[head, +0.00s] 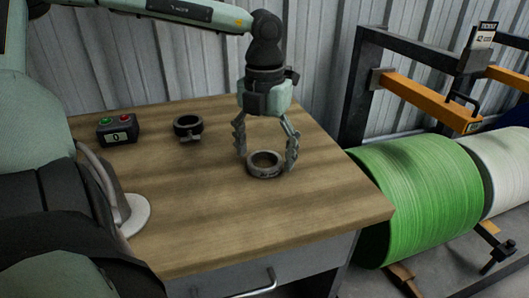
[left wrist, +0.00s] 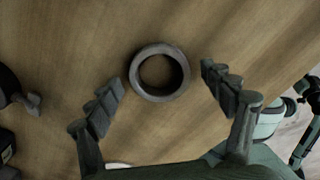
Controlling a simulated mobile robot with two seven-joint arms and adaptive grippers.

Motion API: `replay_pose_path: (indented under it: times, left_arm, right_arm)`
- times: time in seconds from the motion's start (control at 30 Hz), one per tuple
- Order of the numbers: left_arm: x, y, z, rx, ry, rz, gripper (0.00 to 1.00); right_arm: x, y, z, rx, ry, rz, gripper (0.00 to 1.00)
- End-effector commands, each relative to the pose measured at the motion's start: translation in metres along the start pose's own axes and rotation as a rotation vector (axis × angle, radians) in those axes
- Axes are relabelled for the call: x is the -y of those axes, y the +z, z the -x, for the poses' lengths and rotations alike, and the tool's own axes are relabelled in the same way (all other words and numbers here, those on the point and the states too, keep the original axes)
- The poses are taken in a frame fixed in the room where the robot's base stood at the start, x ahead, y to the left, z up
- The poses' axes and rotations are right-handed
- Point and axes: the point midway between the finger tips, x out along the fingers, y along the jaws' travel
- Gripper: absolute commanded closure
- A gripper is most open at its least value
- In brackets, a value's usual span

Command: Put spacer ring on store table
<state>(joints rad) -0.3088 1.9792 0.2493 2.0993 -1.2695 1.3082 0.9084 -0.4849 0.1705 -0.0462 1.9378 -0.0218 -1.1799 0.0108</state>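The spacer ring (head: 265,164) is a grey ring lying flat on the wooden table (head: 190,220), right of the table's middle. It also shows in the left wrist view (left wrist: 159,72). My left gripper (head: 267,158) points down over it and is open, with a finger on each side of the ring. In the left wrist view its fingers (left wrist: 165,93) stand apart from the ring, with bare wood between. I cannot tell from the frames whether this table is the store table.
A dark clamp collar (head: 188,127) and a control box (head: 118,129) with a green and a red button stand at the table's back left. A rack (head: 362,90) with a green roll (head: 415,195) and a white roll (head: 495,165) stands right of the table. The table front is clear.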

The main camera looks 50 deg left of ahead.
Motion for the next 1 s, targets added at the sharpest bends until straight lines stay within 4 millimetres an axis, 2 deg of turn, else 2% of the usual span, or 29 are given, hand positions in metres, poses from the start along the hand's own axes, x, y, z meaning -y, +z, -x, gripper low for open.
replay_pose_path:
  times: [0.33,0.4,0.8,1.0]
  left_arm:
    - [0.0,0.0,0.003,0.0,0.0,0.0,0.18]
    - [0.0,0.001,0.008,0.003,0.0,0.0,0.18]
    - [0.0,0.001,0.093,0.005,0.001,0.001,0.18]
    - [0.0,0.001,0.118,0.002,0.001,0.001,0.18]
  right_arm:
    - [-0.001,0.009,-0.003,0.017,-0.001,0.001,0.6]
    - [0.0,0.013,-0.015,0.023,-0.003,0.005,0.6]
    - [0.0,0.008,-0.006,0.016,0.0,0.005,0.6]
    - [0.0,0.006,-0.003,0.012,0.0,0.004,0.6]
